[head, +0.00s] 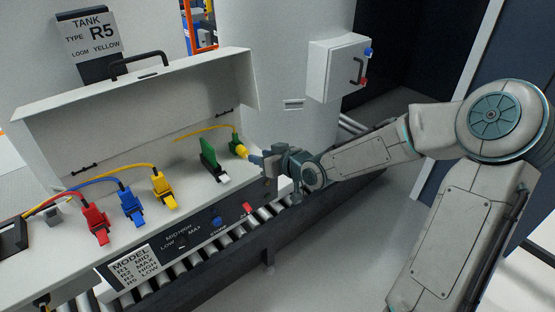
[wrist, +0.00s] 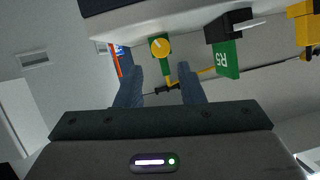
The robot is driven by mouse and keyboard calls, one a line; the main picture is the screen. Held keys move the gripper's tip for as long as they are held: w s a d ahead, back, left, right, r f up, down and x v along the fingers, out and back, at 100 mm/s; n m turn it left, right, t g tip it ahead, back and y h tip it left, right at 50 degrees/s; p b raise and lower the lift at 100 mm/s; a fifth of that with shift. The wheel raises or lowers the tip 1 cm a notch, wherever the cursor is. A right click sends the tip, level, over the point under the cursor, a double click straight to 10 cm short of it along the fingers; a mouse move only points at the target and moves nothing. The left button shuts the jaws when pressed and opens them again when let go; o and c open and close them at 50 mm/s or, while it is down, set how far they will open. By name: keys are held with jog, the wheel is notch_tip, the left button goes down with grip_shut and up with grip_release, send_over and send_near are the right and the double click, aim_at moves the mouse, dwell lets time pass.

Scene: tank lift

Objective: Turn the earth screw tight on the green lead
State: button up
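The earth screw is a round yellow knob (head: 241,151), at the right end of the open control box. In the wrist view the knob (wrist: 159,47) has a slot or mark on its face and sits on the green end of the lead (wrist: 165,66). The lead's yellow wire (head: 208,129) runs left behind the green card. My gripper (head: 258,160) is just right of the knob, pointing at it. In the wrist view my gripper (wrist: 160,70) is open and empty. The knob lies beyond the fingertips, roughly centred between them, with no contact visible.
A green R5 card (head: 208,153) stands close left of the screw. Yellow (head: 163,188), blue (head: 132,206) and red (head: 95,222) plugs sit further left. The raised lid (head: 140,100) is behind. A wall box (head: 338,68) hangs at back right; rollers (head: 190,262) run in front.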

jog(key=p+v, duration=0.1)
jog(key=v, duration=0.5)
jog(key=shift+s+d, duration=0.1)
dwell(0.3)
